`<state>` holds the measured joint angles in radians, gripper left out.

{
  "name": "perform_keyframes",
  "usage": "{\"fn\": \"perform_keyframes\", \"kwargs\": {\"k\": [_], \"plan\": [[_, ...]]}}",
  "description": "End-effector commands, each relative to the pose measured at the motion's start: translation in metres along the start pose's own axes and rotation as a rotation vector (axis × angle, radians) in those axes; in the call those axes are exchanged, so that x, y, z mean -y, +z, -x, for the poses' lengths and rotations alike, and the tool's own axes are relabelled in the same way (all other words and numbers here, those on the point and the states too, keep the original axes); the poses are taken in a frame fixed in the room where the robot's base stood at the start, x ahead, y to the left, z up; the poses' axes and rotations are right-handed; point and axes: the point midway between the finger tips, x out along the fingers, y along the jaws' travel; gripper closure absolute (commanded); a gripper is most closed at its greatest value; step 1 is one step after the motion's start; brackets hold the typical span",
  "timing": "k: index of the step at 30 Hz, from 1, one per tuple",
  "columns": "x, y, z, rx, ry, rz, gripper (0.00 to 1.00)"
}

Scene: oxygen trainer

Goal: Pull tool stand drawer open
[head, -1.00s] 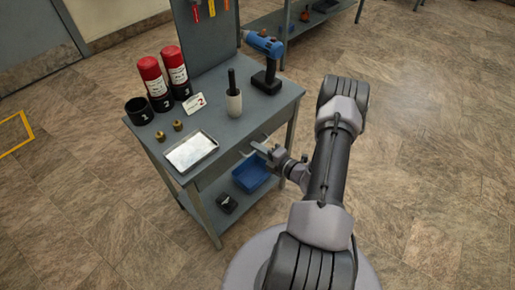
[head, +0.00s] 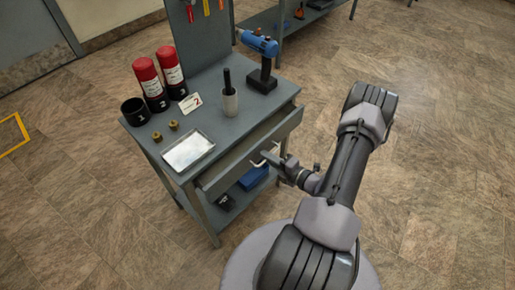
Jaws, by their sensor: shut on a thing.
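The tool stand (head: 218,130) is a grey metal bench with a drawer under its top. The drawer (head: 230,173) stands partly out, its front apart from the stand's front edge and its inside showing as a narrow strip. My gripper (head: 266,157) is shut on the pale drawer handle (head: 260,162) at the middle of the drawer front. The fingers hide part of the handle.
A blue bin (head: 254,177) sits below. Floor at right is clear.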

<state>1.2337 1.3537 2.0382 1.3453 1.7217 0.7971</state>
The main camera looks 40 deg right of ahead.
Motion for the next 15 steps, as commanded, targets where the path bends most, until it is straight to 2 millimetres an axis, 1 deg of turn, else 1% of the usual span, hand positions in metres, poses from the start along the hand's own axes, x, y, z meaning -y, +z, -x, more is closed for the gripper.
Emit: {"fn": "perform_keyframes", "kwargs": {"k": [1, 6, 12, 15], "plan": [[0.002, 0.002, 0.015, 0.007, 0.0, -0.004, 1.0], [0.012, 0.002, 0.06, 0.007, 0.0, -0.002, 1.0], [0.022, 0.001, 0.108, 0.006, 0.0, -0.001, 1.0], [0.027, 0.001, 0.128, 0.005, 0.001, -0.002, 1.0]]}}
